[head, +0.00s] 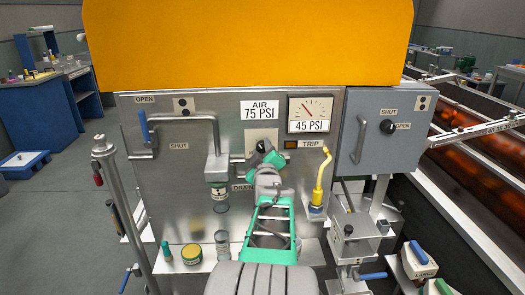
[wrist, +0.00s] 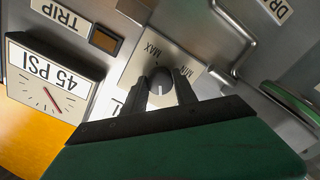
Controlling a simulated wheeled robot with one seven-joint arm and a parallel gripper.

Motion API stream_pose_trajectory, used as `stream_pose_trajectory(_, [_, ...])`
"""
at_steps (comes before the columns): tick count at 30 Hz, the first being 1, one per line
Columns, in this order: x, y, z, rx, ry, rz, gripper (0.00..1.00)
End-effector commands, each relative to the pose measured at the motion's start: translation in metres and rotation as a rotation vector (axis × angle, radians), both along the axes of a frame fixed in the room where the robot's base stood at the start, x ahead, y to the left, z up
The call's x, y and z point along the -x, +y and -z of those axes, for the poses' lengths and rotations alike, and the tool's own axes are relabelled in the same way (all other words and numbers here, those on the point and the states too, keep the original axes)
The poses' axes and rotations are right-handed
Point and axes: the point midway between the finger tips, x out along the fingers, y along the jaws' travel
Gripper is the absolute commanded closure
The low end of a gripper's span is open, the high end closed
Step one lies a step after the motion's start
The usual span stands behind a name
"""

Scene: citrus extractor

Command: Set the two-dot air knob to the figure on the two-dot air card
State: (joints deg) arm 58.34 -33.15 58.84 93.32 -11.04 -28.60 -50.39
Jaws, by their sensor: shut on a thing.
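My gripper (head: 262,158) is at the front of the steel panel. In the wrist view its two fingers (wrist: 161,94) are shut on the round dark air knob (wrist: 160,78), one on each side. The knob sits on a plate marked MIN and MAX (wrist: 150,60). A pale line on the knob points toward the bottom of the wrist picture. The air card (head: 258,110) reads AIR 75 PSI. The gauge (head: 310,113) right of it reads 45 PSI; it also shows in the wrist view (wrist: 48,85). In the head view my gripper hides the knob.
A TRIP label with an amber window (head: 291,145) is below the gauge. A bent pipe handle (head: 190,118) is left, a yellow spout (head: 324,178) right. A grey box (head: 385,140) with a SHUT/OPEN knob and dotted plate stands further right. Jars (head: 192,254) stand below.

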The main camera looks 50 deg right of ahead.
Motion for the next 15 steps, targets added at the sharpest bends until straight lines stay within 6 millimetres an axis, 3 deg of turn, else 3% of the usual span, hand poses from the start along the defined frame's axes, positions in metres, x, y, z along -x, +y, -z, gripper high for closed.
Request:
stream_pose_trajectory(6, [0.0005,-0.0004,0.0006,-0.001,0.001,0.001,0.99])
stream_pose_trajectory(15, [0.0005,-0.0004,0.0015,-0.008,-0.007,0.001,1.00])
